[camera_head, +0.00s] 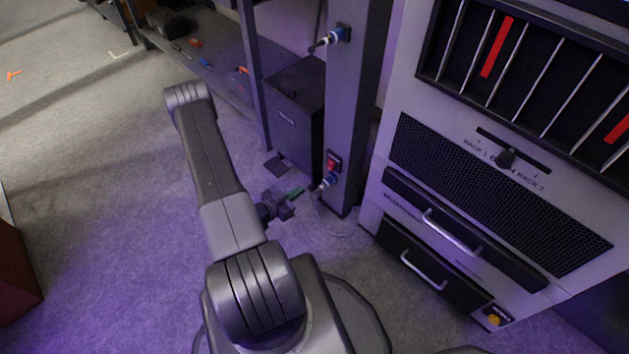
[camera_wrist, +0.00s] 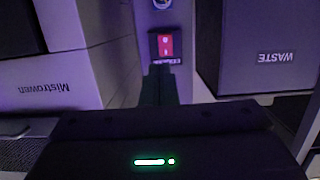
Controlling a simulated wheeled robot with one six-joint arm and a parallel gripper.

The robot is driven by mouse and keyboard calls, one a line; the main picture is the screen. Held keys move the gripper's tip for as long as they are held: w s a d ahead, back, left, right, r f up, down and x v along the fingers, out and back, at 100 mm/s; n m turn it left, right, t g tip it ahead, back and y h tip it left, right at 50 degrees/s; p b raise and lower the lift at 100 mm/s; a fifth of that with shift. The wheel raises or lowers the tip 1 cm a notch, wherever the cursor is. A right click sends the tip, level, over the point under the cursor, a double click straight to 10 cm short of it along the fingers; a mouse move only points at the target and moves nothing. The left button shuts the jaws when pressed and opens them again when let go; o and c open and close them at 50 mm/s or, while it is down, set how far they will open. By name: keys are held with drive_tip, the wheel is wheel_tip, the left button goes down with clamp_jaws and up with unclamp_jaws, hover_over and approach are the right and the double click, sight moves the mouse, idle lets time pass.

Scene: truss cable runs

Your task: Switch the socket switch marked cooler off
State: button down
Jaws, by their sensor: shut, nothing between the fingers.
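A red rocker switch in a dark frame (camera_head: 332,163) sits low on the grey post, just above a blue socket with a plug. In the wrist view the red switch (camera_wrist: 165,44) is near the top middle, with a small label under it that is partly covered and too small to read surely. My gripper (camera_head: 300,191) is shut and empty, pointing at the post a little below and left of the switch in the head view. In the wrist view its dark fingertips (camera_wrist: 161,72) are just below the switch; I cannot tell whether they touch the panel.
The grey post (camera_head: 352,90) carries another blue socket with a plug (camera_head: 340,34) higher up. A dark waste bin (camera_head: 297,110) stands left of the post. The rack cabinet (camera_head: 455,215) with handled drawers stands right. Thin cable lies on the floor by the post; open carpet is at left.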

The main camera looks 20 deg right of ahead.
sight(331, 165)
drive_tip(key=b+x, duration=0.3)
drive_tip(key=x, duration=1)
drive_tip(key=shift+w+d, duration=0.2)
drive_tip(key=shift+d, duration=0.05)
